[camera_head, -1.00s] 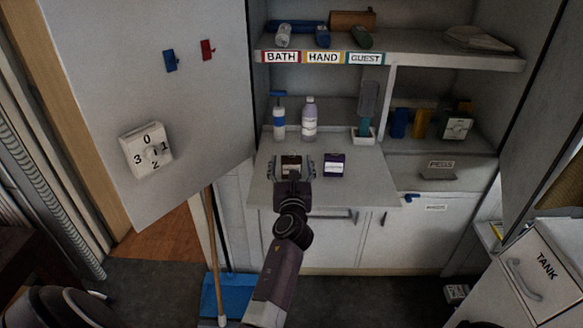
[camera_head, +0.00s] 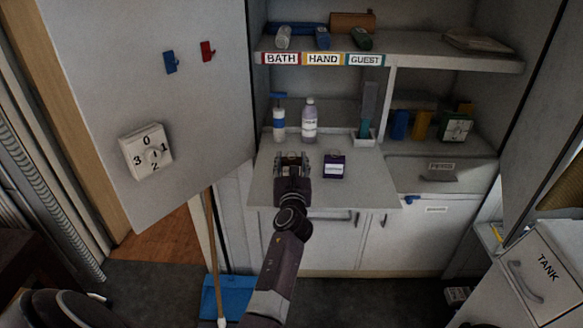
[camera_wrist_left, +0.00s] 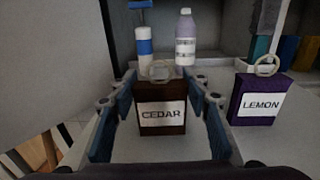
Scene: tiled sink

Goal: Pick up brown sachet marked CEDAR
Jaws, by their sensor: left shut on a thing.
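The brown sachet marked CEDAR (camera_wrist_left: 160,127) stands upright on the counter in the left wrist view, with a pale ring at its top. My left gripper (camera_head: 292,161) reaches over the counter in the head view and is shut on this sachet, with blue-padded fingers at its left and right sides. In the head view the gripper mostly hides the sachet. A purple sachet marked LEMON (camera_wrist_left: 259,104) stands to the right, apart from the gripper; it also shows in the head view (camera_head: 334,166). My right gripper is not in view.
Behind the sachets stand a blue-and-white pump bottle (camera_head: 279,123) and a lilac bottle (camera_head: 309,122). A shelf labelled BATH, HAND, GUEST (camera_head: 430,54) overhangs the back. The counter front (camera_head: 350,192) is clear.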

